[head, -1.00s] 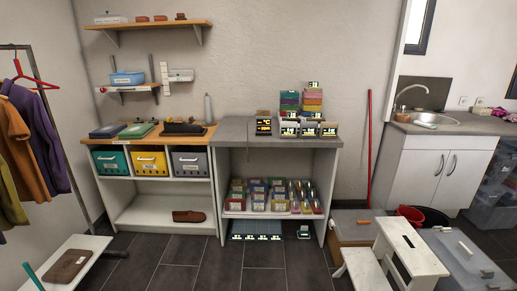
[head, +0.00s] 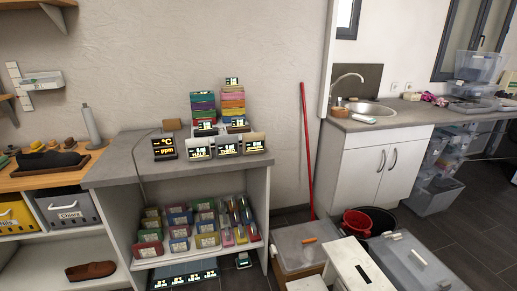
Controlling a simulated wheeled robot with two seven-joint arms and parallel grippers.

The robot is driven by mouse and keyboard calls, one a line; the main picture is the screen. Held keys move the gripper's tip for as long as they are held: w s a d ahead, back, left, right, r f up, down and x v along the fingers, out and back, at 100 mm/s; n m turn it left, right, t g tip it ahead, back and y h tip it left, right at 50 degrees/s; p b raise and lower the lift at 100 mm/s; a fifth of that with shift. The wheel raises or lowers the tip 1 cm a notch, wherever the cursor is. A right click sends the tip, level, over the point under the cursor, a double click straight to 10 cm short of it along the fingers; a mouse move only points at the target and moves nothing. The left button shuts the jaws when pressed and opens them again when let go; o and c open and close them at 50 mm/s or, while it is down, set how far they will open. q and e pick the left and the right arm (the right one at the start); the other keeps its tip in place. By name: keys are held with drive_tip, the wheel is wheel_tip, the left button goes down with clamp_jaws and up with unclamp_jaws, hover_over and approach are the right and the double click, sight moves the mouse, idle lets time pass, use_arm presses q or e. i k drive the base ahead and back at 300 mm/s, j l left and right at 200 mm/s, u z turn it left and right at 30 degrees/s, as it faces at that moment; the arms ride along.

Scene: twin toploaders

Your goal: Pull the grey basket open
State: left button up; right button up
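The grey basket (head: 67,209) sits in the shelf unit under the wooden counter at the left of the head view. It has a white label and a pale handle on its front, and it looks pushed in. A yellow basket (head: 15,216) stands beside it on the left, cut by the picture edge. Neither of my grippers shows in the head view.
A grey-topped counter (head: 135,150) with a shelf of small boxes stands right of the baskets. A brown shoe (head: 90,270) lies on the shelf below.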

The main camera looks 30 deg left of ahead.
sight(83, 191)
drive_tip(key=i+l+u, duration=0.25)
drive_tip(key=i, duration=0.25)
drive_tip(key=i+l+u, duration=0.3)
drive_tip(key=i+l, duration=0.2)
drive_tip(key=u, duration=2.4)
drive_tip(key=i+j, duration=0.25)
drive_tip(key=i, duration=0.55)
drive_tip(key=i+j+z, duration=0.1)
drive_tip(key=i, duration=0.45)
drive_tip(key=i+j, duration=0.15)
drive_tip(key=i, duration=0.4)
drive_tip(key=l+z, duration=0.05)
